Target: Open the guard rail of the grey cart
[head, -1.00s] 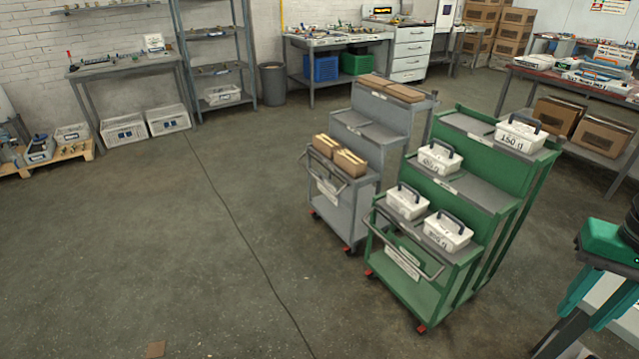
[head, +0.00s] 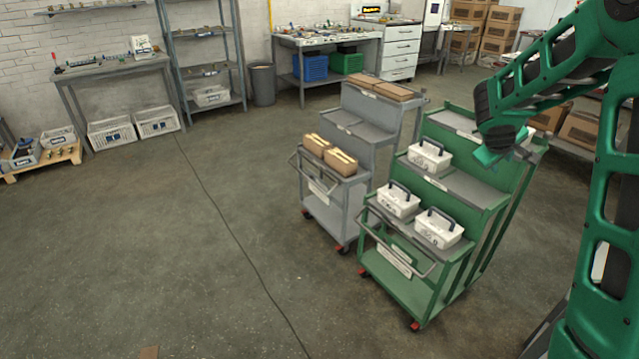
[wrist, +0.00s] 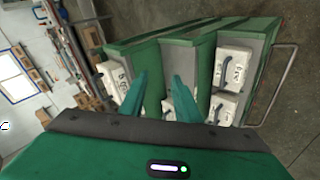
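The grey cart (head: 347,156) stands left of the green cart in the head view, with stepped shelves. In the wrist view my gripper's two fingers (wrist: 162,80) stand apart with nothing held, pointing toward the green cart. I cannot make out the grey cart in the wrist view.
The green cart (head: 405,282) carries several white boxes and has its own front rail (head: 397,247). It stands close beside the grey cart. A work table (head: 110,72) and a shelf rack (head: 205,65) line the back. The floor (head: 150,240) left and front is open, crossed by a cable.

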